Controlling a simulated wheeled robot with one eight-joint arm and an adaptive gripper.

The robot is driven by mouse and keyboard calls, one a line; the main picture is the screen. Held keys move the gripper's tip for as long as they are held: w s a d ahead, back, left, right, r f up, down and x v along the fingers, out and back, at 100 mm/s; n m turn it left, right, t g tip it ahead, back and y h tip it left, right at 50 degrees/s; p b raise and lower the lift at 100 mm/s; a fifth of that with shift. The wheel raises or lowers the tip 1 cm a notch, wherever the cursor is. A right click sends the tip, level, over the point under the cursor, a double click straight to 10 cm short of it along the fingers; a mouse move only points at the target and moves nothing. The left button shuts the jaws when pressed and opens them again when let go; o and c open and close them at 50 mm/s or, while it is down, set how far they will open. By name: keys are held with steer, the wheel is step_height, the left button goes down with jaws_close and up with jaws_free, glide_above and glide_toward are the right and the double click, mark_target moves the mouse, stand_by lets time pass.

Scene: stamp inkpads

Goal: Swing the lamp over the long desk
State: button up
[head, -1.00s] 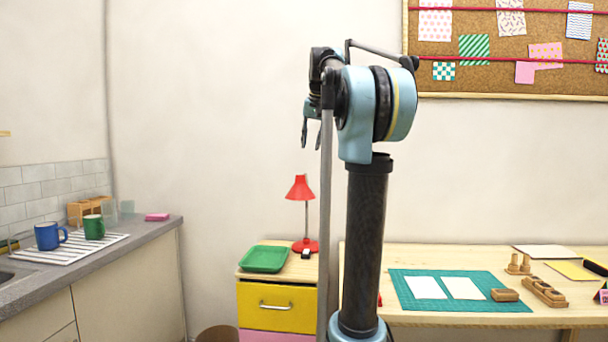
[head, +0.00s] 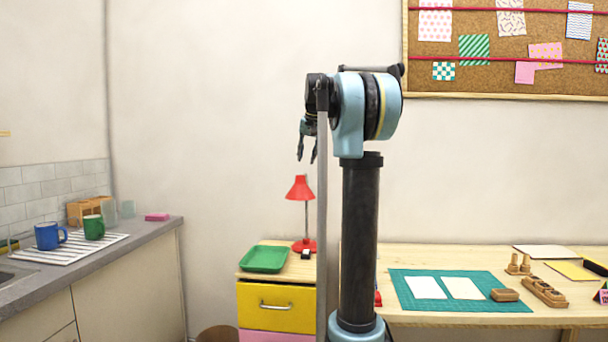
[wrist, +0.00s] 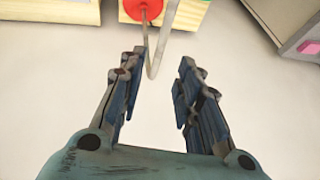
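The red lamp (head: 302,190) stands on the small drawer cabinet (head: 276,307), its shade on a thin stem above a round red base. The long desk (head: 430,257) is to its right, partly hidden behind my arm. My gripper (head: 306,158) hangs above the lamp with its fingers pointing down, apart from the shade. In the wrist view my gripper (wrist: 160,55) is open and empty. A round red part of the lamp (wrist: 146,8) shows just beyond the fingertips at the top edge.
A green tray (head: 264,259) and a small dark-and-white item (head: 306,253) share the cabinet top. A teal mat (head: 408,301) with white cards and wooden stamp blocks (head: 544,291) lie on the desk. A counter (head: 150,236) with mugs stands at left.

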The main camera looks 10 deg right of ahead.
steer(key=x, duration=0.7)
steer(key=shift+f, duration=0.25)
jaws_close()
